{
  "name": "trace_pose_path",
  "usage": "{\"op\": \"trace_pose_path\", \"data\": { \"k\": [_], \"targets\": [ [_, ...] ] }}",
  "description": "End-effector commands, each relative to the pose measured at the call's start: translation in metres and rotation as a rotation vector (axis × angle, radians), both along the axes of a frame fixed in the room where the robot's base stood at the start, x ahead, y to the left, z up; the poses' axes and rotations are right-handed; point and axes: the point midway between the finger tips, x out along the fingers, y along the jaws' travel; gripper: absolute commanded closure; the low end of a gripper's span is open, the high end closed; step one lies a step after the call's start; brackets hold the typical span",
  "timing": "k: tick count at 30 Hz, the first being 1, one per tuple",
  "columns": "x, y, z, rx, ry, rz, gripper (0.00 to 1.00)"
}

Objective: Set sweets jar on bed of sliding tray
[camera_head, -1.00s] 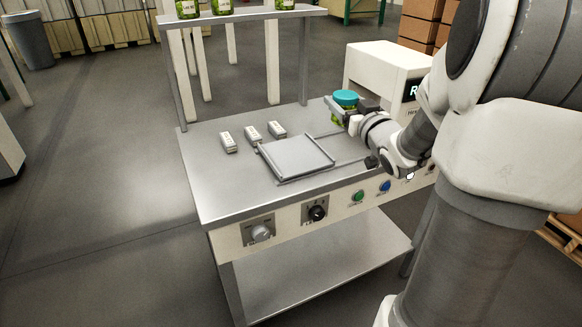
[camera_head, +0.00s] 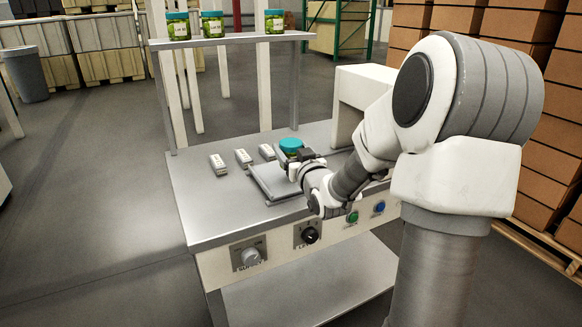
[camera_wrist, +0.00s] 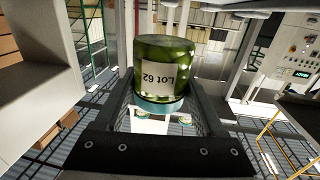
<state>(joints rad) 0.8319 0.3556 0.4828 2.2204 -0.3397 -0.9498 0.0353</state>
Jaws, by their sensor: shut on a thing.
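The sweets jar, green with a teal lid (camera_head: 291,145), is held in my gripper (camera_head: 296,158) over the right part of the sliding tray. In the wrist view the jar (camera_wrist: 165,62) appears lid-down between the two fingers of my gripper (camera_wrist: 158,105), with a label reading "LOT 62". The sliding tray (camera_head: 264,184) is a flat grey plate on the metal bench, partly hidden by my gripper and arm. I cannot tell whether the jar touches the tray.
Several small white blocks (camera_head: 242,158) lie behind the tray on the bench (camera_head: 200,205). A shelf (camera_head: 235,39) above holds more jars (camera_head: 213,24). A white machine housing (camera_head: 350,100) stands at the right. Knobs (camera_head: 249,257) and buttons (camera_head: 352,216) line the front panel. The bench's left side is clear.

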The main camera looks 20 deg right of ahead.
Motion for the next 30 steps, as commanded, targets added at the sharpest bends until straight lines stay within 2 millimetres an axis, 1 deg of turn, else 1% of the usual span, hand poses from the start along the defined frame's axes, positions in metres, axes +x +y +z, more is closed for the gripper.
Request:
{"op": "trace_pose_path", "data": {
  "k": [6,8,16,21,22,24,26,30],
  "targets": [
    [0.0,0.0,-0.031,0.003,0.001,-0.001,0.9],
    [0.0,-0.001,-0.038,0.003,0.001,-0.002,0.9],
    [0.0,0.0,-0.038,0.0,-0.002,-0.001,0.9],
    [0.0,0.0,-0.043,0.0,-0.002,0.0,0.9],
    [0.0,0.0,-0.042,0.0,-0.001,0.0,0.23],
    [0.0,0.0,-0.042,0.0,0.0,0.0,0.11],
    [0.0,0.0,-0.042,0.0,0.0,-0.001,0.0],
    [0.0,0.0,-0.042,0.0,0.0,-0.001,0.0]
  ]
}}
